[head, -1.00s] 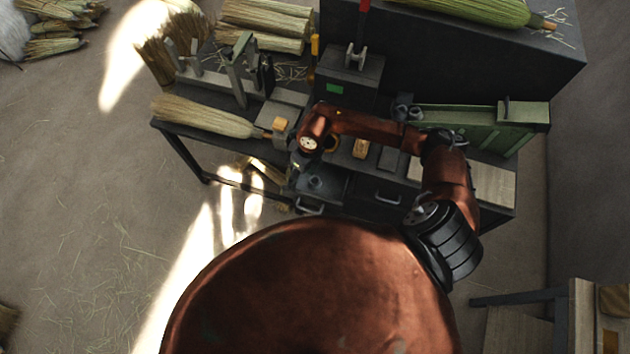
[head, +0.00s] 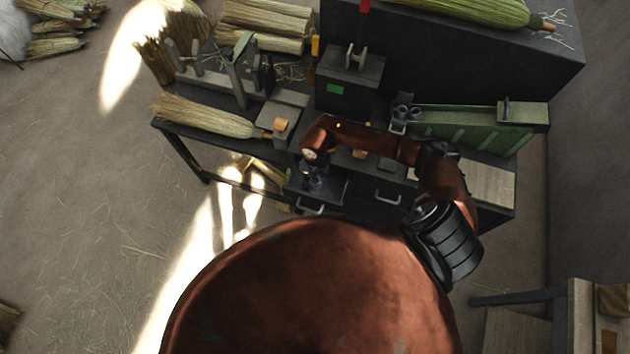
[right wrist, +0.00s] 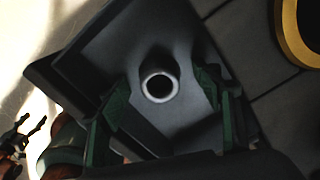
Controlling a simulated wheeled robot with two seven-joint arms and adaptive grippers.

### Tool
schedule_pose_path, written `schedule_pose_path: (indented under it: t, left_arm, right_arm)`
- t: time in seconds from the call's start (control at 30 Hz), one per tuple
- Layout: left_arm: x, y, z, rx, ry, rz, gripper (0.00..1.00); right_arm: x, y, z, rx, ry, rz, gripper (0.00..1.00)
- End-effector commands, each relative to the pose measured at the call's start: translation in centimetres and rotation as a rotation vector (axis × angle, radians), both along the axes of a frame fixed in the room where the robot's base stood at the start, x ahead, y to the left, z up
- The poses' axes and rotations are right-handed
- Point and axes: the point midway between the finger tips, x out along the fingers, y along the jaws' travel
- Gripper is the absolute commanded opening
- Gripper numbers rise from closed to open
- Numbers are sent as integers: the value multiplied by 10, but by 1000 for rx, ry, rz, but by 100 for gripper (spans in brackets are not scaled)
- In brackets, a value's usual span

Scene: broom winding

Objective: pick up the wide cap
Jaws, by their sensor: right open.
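A short round grey piece with a dark hole, which I take for the wide cap (right wrist: 159,86), stands on the floor of a dark open tray (right wrist: 110,37) in the right wrist view. My right gripper (right wrist: 163,88) is open, with its dark green fingers on either side of the cap; I cannot tell whether they touch it. In the head view my right gripper (head: 314,181) points down over the tray (head: 332,190) at the bench's front and hides the cap. A dark claw (right wrist: 22,142) at the wrist view's left edge looks like my left gripper; its jaw state is unclear.
A straw broom (head: 205,114) lies on the bench left of my right arm. A black box (head: 348,80) with a green label and a green metal holder (head: 465,127) stand behind the arm. A yellow ring (right wrist: 299,32) lies beside the tray. Floor to the left is mostly clear.

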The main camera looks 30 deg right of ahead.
Motion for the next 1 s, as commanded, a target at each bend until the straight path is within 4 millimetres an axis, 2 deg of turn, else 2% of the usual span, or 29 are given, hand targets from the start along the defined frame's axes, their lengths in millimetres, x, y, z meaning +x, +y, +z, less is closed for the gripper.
schedule_pose_path:
  t: [0.1, 0.6, 0.87, 1.0]
  left_arm:
    - [0, 0, 0, 0, 0, 0, 59]
    - [0, 0, 0, 0, 0, 0, 59]
    - [0, 0, 0, 0, 1, 0, 59]
    - [-1, 0, -1, 0, 1, 0, 59]
  right_arm:
    - [0, 0, 0, 0, 0, 0, 58]
    - [0, 0, 1, 0, -1, 1, 24]
    - [1, 0, 2, 0, -1, 1, 23]
    - [1, 0, 11, -1, -3, 2, 23]
